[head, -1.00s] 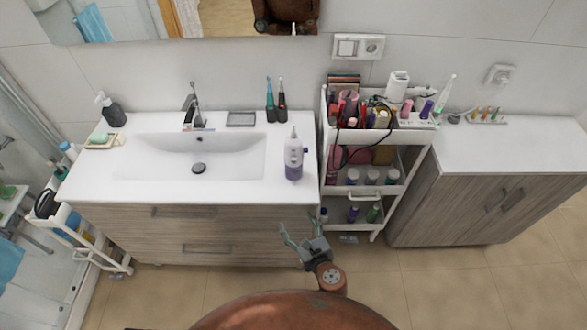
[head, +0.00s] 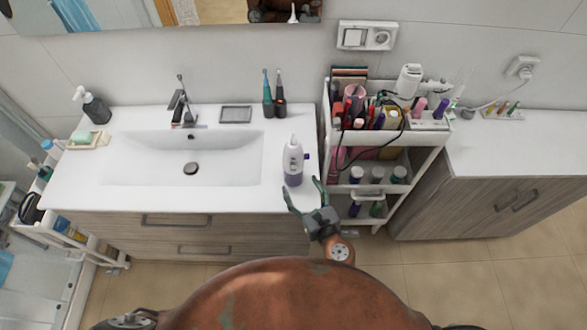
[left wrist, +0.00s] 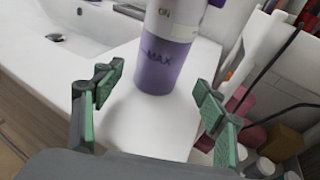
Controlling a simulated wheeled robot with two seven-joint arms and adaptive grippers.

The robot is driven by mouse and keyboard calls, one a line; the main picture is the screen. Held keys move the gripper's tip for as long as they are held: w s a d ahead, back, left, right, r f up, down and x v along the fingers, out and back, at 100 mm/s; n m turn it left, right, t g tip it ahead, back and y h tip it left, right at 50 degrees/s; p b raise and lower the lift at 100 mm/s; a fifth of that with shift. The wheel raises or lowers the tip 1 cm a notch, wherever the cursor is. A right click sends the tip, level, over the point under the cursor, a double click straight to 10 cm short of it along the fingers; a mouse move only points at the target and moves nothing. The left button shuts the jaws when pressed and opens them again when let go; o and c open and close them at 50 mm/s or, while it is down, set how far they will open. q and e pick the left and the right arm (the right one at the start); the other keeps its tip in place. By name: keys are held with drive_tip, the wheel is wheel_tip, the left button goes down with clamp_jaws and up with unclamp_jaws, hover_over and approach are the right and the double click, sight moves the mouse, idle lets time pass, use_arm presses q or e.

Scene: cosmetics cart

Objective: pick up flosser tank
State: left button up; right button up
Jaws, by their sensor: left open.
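The flosser (head: 293,156) stands upright near the right front corner of the white sink counter. Its lower part is a purple translucent tank (head: 293,179), with a purple knob on the right side of the body. In the left wrist view the tank (left wrist: 158,68) shows close up with "MAX" printed on it; the flosser's top is cut off. My left gripper (head: 304,192) is open and empty, just in front of and slightly right of the flosser. Its green fingers spread to either side of the tank in the wrist view, with no clear contact. My right gripper is not in view.
A white cart (head: 414,147) crowded with cosmetics, cords and a hair dryer (head: 408,80) stands close on the right. Two electric toothbrushes (head: 274,100) stand behind the flosser. The sink basin (head: 225,158) is to its left.

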sight(297, 181)
use_arm(q)
drive_tip(key=shift+x, duration=0.85)
drive_tip(key=shift+w+a, duration=0.2)
drive_tip(key=shift+w, duration=0.2)
drive_tip(key=x, duration=0.3)
drive_tip(key=shift+w+a+f+b, duration=0.1)
drive_tip(key=shift+w+b, duration=0.05)
drive_tip(key=shift+b, duration=0.25)
drive_tip(key=shift+w+a, duration=0.15)
drive_tip(key=shift+w, duration=0.15)
drive_tip(key=c, duration=1.3)
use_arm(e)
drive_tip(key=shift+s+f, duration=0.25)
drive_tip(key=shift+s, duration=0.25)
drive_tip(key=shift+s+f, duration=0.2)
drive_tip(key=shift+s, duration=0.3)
use_arm(q)
drive_tip(key=shift+o, duration=0.2)
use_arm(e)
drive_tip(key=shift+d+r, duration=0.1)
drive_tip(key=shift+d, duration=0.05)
